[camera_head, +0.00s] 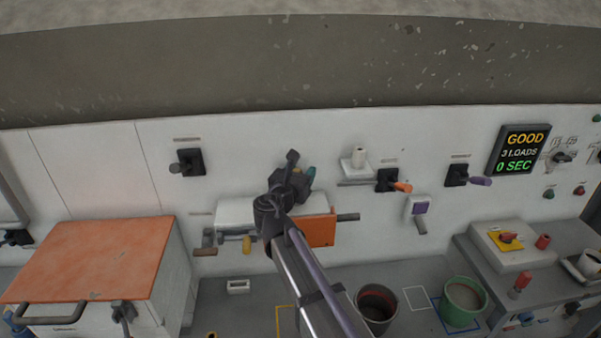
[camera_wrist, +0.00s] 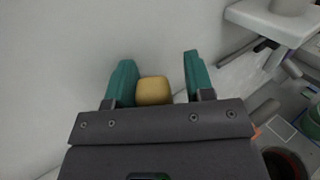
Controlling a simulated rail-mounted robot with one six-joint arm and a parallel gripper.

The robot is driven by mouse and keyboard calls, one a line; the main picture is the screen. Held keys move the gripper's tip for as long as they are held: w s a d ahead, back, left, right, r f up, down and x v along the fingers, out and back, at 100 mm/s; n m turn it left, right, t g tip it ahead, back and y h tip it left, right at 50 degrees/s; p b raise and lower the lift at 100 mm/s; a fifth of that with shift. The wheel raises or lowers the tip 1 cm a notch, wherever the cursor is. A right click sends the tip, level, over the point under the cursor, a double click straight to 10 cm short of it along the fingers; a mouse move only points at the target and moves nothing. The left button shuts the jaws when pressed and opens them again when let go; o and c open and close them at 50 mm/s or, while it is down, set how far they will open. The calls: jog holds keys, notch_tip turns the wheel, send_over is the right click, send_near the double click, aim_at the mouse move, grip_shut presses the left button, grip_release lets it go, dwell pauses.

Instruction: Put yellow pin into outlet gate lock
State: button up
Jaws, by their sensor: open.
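My gripper (camera_head: 311,172) is raised in front of the white wall, above the orange flap, and its teal fingers are spread apart. In the wrist view my gripper (camera_wrist: 155,75) has a yellow block-like end (camera_wrist: 153,90) between its fingers, closer to the left finger, with a gap on the right. This looks like the yellow pin; its lower part is hidden by the gripper body. In the head view the arm hides that spot. A yellow piece (camera_head: 247,244) also shows below the white housing (camera_head: 236,212), left of the arm; I cannot tell whether it belongs to the gate lock.
An orange flap (camera_head: 320,231) is behind the arm. A small shelf with a white cup (camera_head: 359,157) and an orange-handled lever (camera_head: 402,187) are to the right. Dark bucket (camera_head: 377,306) and green bucket (camera_head: 463,301) stand on the floor. An orange-topped cabinet (camera_head: 92,258) is at left.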

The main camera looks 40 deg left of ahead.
jog(key=shift+a, duration=0.2)
jog(key=v, duration=1.1)
jog(key=shift+d, duration=0.15)
